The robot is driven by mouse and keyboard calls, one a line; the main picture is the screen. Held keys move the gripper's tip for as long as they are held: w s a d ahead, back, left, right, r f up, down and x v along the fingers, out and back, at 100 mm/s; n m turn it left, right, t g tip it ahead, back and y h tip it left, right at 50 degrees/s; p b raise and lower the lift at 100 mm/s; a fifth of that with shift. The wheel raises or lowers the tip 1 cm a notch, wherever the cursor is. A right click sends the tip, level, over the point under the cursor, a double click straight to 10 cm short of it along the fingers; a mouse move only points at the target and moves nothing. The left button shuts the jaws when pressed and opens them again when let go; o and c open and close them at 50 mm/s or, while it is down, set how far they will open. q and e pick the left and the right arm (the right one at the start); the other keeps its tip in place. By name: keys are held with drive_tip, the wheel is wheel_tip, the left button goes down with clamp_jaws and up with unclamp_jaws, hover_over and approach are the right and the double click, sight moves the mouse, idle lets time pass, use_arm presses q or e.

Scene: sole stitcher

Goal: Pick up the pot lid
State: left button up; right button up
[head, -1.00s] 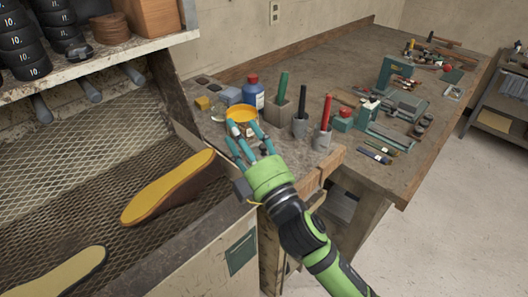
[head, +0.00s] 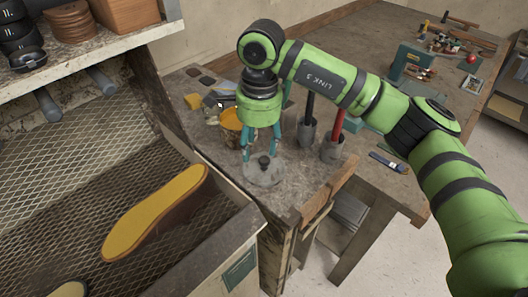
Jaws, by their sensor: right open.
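The pot lid (head: 264,175), a greyish, see-through disc with a dark knob (head: 264,161), lies flat near the front corner of the bench. My right gripper (head: 260,154) points down over it, with its teal fingers apart on either side above the knob. The gripper is open and empty; whether the fingertips touch the lid I cannot tell. The yellow-orange pot (head: 231,119) stands just behind and left of the lid, partly hidden by the gripper. My left gripper is out of view.
Grey holders with a black-handled tool (head: 308,108) and a red-handled tool (head: 337,126) stand close to the lid's right. A mesh-floored bin with a yellow sole (head: 155,212) lies to the left. My right arm covers part of the bench at the right.

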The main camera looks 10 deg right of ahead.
sight(265, 158)
drive_tip(key=shift+w+d+f+h+p, duration=0.3)
drive_tip(key=shift+w+d+f+p, duration=0.25)
drive_tip(key=shift+d+f, duration=0.2)
drive_tip(key=f+p, duration=0.1)
drive_tip(key=f, duration=0.1)
drive_tip(key=f+p, duration=0.1)
drive_tip(key=f, duration=0.1)
drive_tip(key=shift+s+d+f+p, duration=0.1)
drive_tip(key=shift+s+d+p, duration=0.15)
drive_tip(key=shift+s+p, duration=0.1)
drive_tip(key=shift+w+f, duration=0.2)
drive_tip(key=shift+f, duration=0.3)
drive_tip(key=shift+c, duration=0.4)
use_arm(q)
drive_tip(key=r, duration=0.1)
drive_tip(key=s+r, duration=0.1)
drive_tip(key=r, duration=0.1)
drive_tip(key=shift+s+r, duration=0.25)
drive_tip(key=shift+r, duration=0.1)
use_arm(e)
clamp_jaws()
